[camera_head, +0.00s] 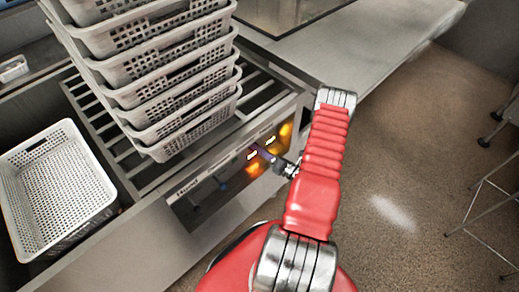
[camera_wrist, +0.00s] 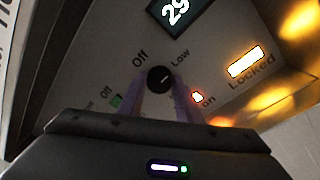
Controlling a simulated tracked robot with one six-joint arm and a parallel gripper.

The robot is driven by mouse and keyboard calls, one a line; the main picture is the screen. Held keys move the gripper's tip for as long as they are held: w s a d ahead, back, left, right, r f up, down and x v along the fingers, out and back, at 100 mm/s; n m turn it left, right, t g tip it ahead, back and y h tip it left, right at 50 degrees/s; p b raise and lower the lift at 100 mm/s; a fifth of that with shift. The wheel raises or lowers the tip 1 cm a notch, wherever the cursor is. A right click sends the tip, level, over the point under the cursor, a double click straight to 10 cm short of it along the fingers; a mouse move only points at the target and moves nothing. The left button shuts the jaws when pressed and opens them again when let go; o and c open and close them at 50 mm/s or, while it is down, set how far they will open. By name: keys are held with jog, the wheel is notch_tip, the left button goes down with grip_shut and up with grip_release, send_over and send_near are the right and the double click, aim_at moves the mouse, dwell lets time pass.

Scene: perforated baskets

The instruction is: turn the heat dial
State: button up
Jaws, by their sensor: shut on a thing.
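The heat dial (camera_wrist: 160,80) is a round dark knob with a pale mark, on a panel with "Off" at its upper left and "Low" at its upper right. My gripper (camera_wrist: 162,94) has a pale purple finger on each side of the dial and is shut on it. In the head view my gripper (camera_head: 265,155) reaches the front control panel (camera_head: 205,192) from the right. The dial cannot be made out there behind the fingers.
A display reading "29" (camera_wrist: 174,10) and a lit "Locked" sign (camera_wrist: 246,62) are near the dial. Stacked white perforated baskets (camera_head: 165,72) stand on a slatted rack (camera_head: 110,150) behind the panel. Another basket (camera_head: 88,165) is at left. Open floor (camera_head: 420,150) lies right.

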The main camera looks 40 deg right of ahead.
jog(key=n, duration=0.5)
jog(key=n+h, duration=0.1)
jog(key=n, duration=0.5)
jog(key=n+g+h, duration=0.1)
jog(key=n, duration=0.4)
jog(key=shift+a+r, duration=0.1)
jog(key=shift+a, duration=0.3)
jog(key=shift+n, duration=0.3)
jog(key=o, duration=1)
jog(key=shift+o, duration=0.2)
jog(key=shift+s+r, duration=0.1)
jog(key=s+r, duration=0.1)
jog(key=s, duration=1.2)
jog(key=shift+s+d+r, duration=0.15)
jog(key=shift+s+d, duration=0.05)
jog(key=shift+s, duration=0.1)
